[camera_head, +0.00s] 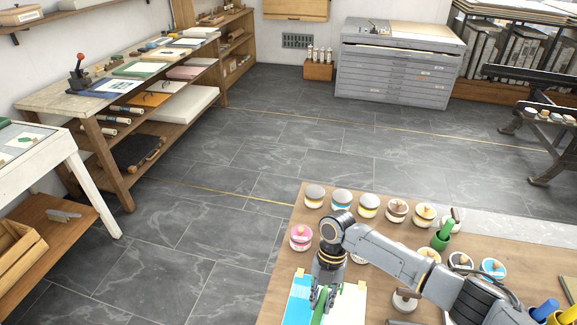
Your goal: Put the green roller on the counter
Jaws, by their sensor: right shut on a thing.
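My right gripper (325,297) is low in the view, over the left part of the near brown table (283,292). It is shut on a narrow green thing (319,306), seemingly the green roller; the fingers hide part of it. I cannot tell whether it touches the blue and white sheet (297,302) beneath. Another green object (442,236) stands among the tins, behind my right arm. My left gripper is not in view. A long counter (56,99) with prints stands at the upper left.
Several small tins, including a pink one (300,237), crowd the near table around my right forearm. A white-legged table (78,170) stands at the left. A grey flat-file cabinet (398,66) stands at the back. The dark tiled floor (200,190) between them is clear.

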